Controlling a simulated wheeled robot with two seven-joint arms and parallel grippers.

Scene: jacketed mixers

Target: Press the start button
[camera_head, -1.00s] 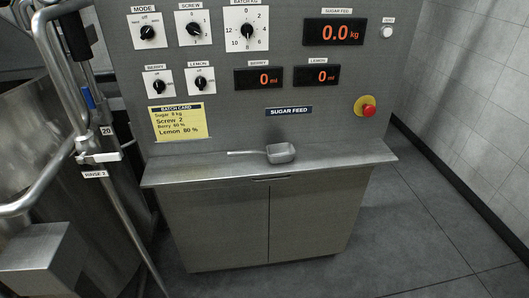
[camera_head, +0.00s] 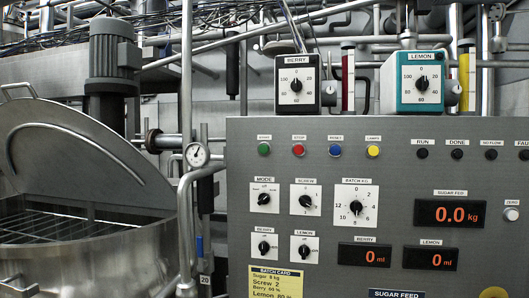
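The start button is a green round button (camera_head: 264,149) at the upper left of the grey control panel (camera_head: 420,165), under a small label that looks like START. To its right in the same row are a red stop button (camera_head: 298,150), a blue button (camera_head: 335,150) and a yellow button (camera_head: 373,151). Neither of my grippers is in view.
Below are black knobs, such as the mode knob (camera_head: 263,198), and the sugar feed display (camera_head: 450,213) reading 0.0 kg. A pipe with a gauge (camera_head: 197,155) stands just left of the panel. An open-lidded steel vessel (camera_head: 80,235) is at far left.

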